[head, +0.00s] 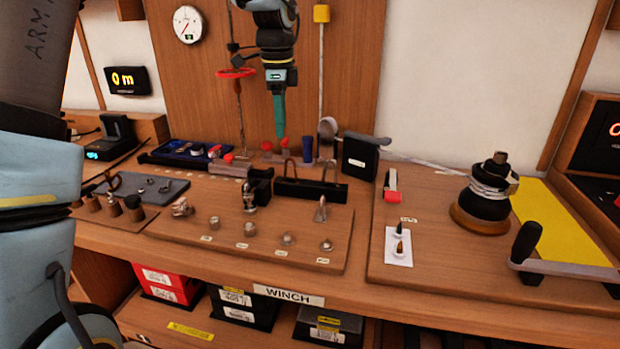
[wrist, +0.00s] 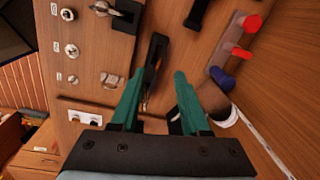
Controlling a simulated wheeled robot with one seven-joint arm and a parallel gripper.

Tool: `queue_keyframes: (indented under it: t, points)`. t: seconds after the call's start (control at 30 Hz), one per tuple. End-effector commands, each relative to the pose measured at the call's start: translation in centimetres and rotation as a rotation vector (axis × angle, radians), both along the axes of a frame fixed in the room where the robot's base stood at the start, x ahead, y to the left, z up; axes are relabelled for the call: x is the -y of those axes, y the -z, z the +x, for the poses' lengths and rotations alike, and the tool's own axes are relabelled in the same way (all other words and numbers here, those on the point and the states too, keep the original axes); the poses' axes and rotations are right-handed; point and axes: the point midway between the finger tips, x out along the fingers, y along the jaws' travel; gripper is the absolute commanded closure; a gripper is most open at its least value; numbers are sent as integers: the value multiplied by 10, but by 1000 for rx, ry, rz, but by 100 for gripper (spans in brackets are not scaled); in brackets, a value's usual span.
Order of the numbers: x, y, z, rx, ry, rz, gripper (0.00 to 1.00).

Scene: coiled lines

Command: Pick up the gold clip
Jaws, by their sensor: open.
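My gripper (head: 280,135) points down above and behind the rail, apart from both clips. In the wrist view the open teal fingers of my gripper (wrist: 158,77) are spread with nothing held.
A black block (head: 262,184) stands at the rail's left end, and a black box (head: 360,157) stands behind its right end. Red and blue knobs (head: 307,150) are close behind. Several small metal fittings (head: 249,228) sit in front. A winch (head: 485,200) stands at right.

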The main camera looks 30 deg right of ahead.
Motion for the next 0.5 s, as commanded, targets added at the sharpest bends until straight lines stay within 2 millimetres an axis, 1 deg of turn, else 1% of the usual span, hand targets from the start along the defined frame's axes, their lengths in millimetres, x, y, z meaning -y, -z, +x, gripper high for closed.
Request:
queue_keyframes:
  t: [0.03,0.1,0.33,0.4,0.5]
  points:
    - [6,0,-1,0,25,1,54]
    - [8,4,-1,-1,44,3,54]
    - [9,38,1,-2,43,4,54]
    - [9,46,2,-2,42,3,54]
    - [9,52,2,0,42,1,54]
